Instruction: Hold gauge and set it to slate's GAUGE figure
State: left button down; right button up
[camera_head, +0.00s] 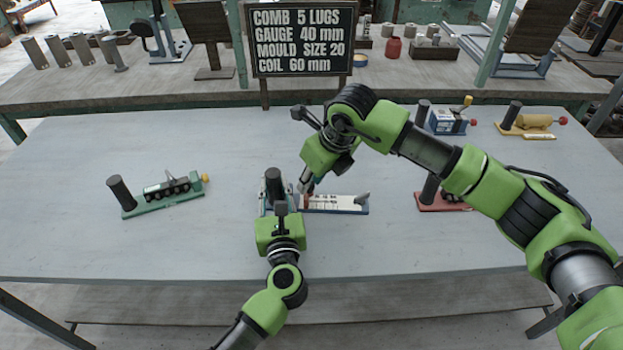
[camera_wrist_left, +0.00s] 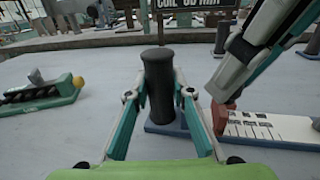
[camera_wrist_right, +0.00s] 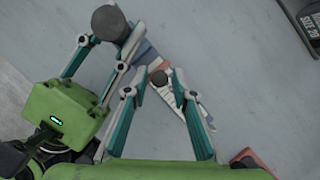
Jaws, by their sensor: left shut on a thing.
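The gauge has a blue base with a white marked scale (camera_head: 335,202), a dark upright post (camera_wrist_left: 158,85) at its left end and a red slider (camera_wrist_left: 224,117) at the scale's left end. The scale's figures are too small to read. My left gripper (camera_wrist_left: 158,98) is shut on the post. My right gripper (camera_wrist_right: 158,78) is low over the slider, its fingers apart on either side; contact is unclear. The slate (camera_head: 302,40) reads COMB 5 LUGS, GAUGE 40 mm, MOULD SIZE 20, COIL 60 mm.
A green-based tool (camera_head: 163,193) lies left on the table. A red-based tool (camera_head: 440,200) is on the right, partly behind my right arm. Blue (camera_head: 448,121) and yellow (camera_head: 533,122) tools stand at the back right. The table front is clear.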

grip_shut()
jog(key=shift+d, duration=0.55)
jog(key=o, duration=0.5)
grip_release()
jog(key=v, duration=1.2)
pick_arm(q)
jog(key=c, duration=1.7)
grip_release()
